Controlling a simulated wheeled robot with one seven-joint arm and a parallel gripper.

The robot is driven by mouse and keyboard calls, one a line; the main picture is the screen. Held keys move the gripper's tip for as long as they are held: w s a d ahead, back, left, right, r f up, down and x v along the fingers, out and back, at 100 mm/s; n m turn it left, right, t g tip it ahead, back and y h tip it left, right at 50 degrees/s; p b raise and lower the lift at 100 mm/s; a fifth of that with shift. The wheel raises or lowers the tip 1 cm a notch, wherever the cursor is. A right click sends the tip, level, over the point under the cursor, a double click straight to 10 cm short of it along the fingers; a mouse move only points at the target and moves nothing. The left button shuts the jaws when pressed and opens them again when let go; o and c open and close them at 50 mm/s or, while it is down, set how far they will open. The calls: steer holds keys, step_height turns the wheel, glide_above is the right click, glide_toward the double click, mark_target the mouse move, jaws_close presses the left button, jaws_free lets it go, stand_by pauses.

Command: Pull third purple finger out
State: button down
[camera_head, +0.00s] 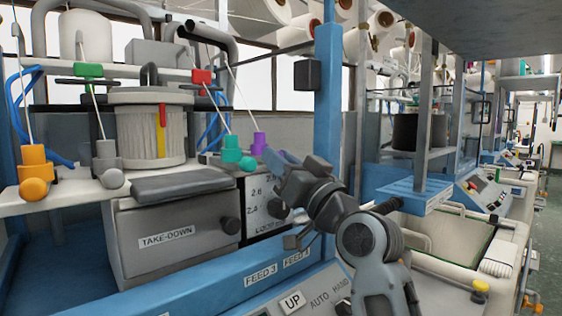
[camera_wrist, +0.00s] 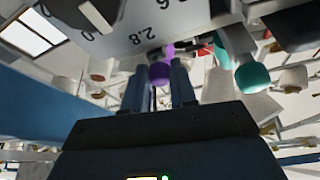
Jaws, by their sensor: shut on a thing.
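The purple finger (camera_head: 259,142) stands on the right end of the knitting machine's pale ledge, partly hidden by my arm in the head view. In the wrist view the round purple end (camera_wrist: 160,73) sits between my two fingertips. My gripper (camera_wrist: 161,88) is shut on it from the front; in the head view the fingers (camera_head: 279,158) reach up beside it. The teal finger (camera_head: 232,148) is just left of the purple one, and in the wrist view (camera_wrist: 251,76) it is to the right, apart from my fingers.
An orange finger (camera_head: 35,165) and a grey finger (camera_head: 107,160) stand further left on the ledge. The take-down box (camera_head: 170,240) and numbered loop dial (camera_head: 262,205) lie below. A blue post (camera_head: 327,90) rises behind my arm. A cream bin (camera_head: 450,235) is at right.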

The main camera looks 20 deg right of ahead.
steer(key=shift+s+d, duration=0.25)
steer(key=shift+s, duration=0.5)
steer(key=shift+s+d, duration=0.25)
steer(key=shift+s, duration=0.5)
steer(key=c, duration=0.9)
jaws_free()
steer(key=b+v, duration=0.2)
steer(key=v, duration=0.6)
steer(key=shift+f, duration=0.1)
